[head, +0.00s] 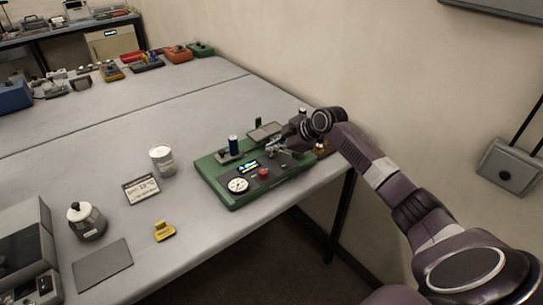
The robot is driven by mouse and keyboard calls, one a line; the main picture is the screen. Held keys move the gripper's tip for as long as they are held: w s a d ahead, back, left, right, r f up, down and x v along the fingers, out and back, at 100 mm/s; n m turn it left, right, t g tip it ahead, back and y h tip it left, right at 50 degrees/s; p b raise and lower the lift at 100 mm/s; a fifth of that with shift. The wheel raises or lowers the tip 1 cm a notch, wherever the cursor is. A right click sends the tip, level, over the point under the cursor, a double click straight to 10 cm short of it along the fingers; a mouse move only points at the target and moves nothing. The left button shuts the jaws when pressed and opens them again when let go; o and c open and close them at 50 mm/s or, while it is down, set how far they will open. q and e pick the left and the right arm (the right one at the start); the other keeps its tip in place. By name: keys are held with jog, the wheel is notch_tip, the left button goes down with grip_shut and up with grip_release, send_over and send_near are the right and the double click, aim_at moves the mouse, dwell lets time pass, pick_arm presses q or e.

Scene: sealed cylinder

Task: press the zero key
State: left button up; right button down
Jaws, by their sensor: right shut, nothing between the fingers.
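A green instrument board (228,194) lies near the right edge of the table. It carries a white round dial (238,185), a small lit display (248,166), a red knob or button (264,173) and a dark blue cylinder (233,145) on a grey mount. My right gripper (273,151) is shut and empty. It is over the far right part of the board, beyond the red button and to the right of the display. Whether it touches the board I cannot tell. No key marked zero is readable; the gripper hides part of the board. My left gripper is not in view.
The wall is close behind. The middle of the table (150,110) is clear.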

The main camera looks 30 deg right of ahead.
aim_at(273, 157)
jog(key=shift+f, duration=0.45)
jog(key=shift+f+b, duration=0.4)
jog(key=shift+b, duration=0.1)
dwell(0.5)
dwell(0.4)
jog(key=shift+r+p, duration=0.65)
jog(key=shift+r, duration=0.2)
notch_tip(273, 157, up, 5)
jog(key=p, duration=0.4)
